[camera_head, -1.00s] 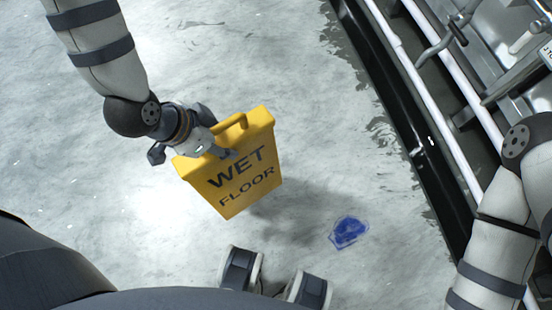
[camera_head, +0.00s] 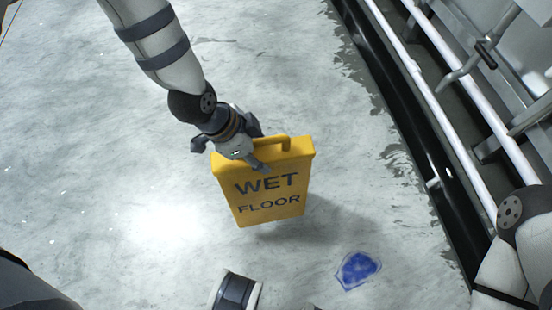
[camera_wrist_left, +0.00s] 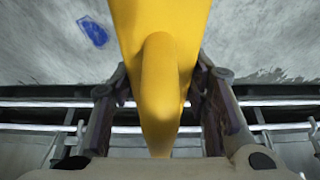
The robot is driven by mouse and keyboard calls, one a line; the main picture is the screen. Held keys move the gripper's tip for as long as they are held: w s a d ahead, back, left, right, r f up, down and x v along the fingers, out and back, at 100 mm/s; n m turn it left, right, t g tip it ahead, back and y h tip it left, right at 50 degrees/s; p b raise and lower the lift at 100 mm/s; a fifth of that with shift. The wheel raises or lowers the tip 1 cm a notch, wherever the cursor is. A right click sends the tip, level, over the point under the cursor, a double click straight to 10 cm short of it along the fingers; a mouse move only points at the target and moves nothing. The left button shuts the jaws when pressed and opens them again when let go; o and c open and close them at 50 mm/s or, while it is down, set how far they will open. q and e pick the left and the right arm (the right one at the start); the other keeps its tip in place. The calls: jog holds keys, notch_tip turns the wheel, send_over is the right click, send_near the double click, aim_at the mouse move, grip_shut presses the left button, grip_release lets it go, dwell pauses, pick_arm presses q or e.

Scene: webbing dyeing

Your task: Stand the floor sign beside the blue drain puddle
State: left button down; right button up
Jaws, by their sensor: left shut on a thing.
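The yellow floor sign (camera_head: 266,191) reads "WET FLOOR" and hangs upright, its loop handle at the top, in the head view. My left gripper (camera_head: 258,160) is shut on its handle. The sign's yellow handle (camera_wrist_left: 160,95) fills the middle of the left wrist view, between the fingers of my left gripper (camera_wrist_left: 160,110). A shadow lies to the right of the sign's lower edge, and the sign seems to be off the floor. The blue drain puddle (camera_head: 357,269) lies on the floor to the lower right of the sign. It also shows at the upper left of the left wrist view (camera_wrist_left: 93,31).
A dark channel edge (camera_head: 415,150) and white rails (camera_head: 445,120) of the machinery run along the right side. Wet patches line the floor beside them. The grey floor (camera_head: 120,150) on the left is clear.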

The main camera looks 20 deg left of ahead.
aim_at(265, 180)
pick_arm(q)
jog(key=w+f, duration=0.1)
jog(key=w+d+f+b, duration=0.1)
jog(key=f, duration=0.1)
jog(key=w+f+b, duration=0.1)
jog(key=f, duration=0.1)
jog(key=shift+w+d, duration=0.2)
jog(key=shift+d, duration=0.15)
jog(key=shift+w+d+f+b, duration=0.1)
jog(key=shift+f+b, duration=0.15)
jog(key=shift+f, duration=0.35)
jog(key=shift+w+f+b, duration=0.15)
jog(key=shift+f+b, duration=0.1)
jog(key=shift+f, duration=0.4)
jog(key=shift+w+d+f+b, duration=0.1)
jog(key=shift+f+b, duration=0.15)
jog(key=shift+f, duration=0.35)
jog(key=shift+f, duration=0.2)
jog(key=c, duration=0.9)
grip_release()
jog(key=shift+r, duration=0.1)
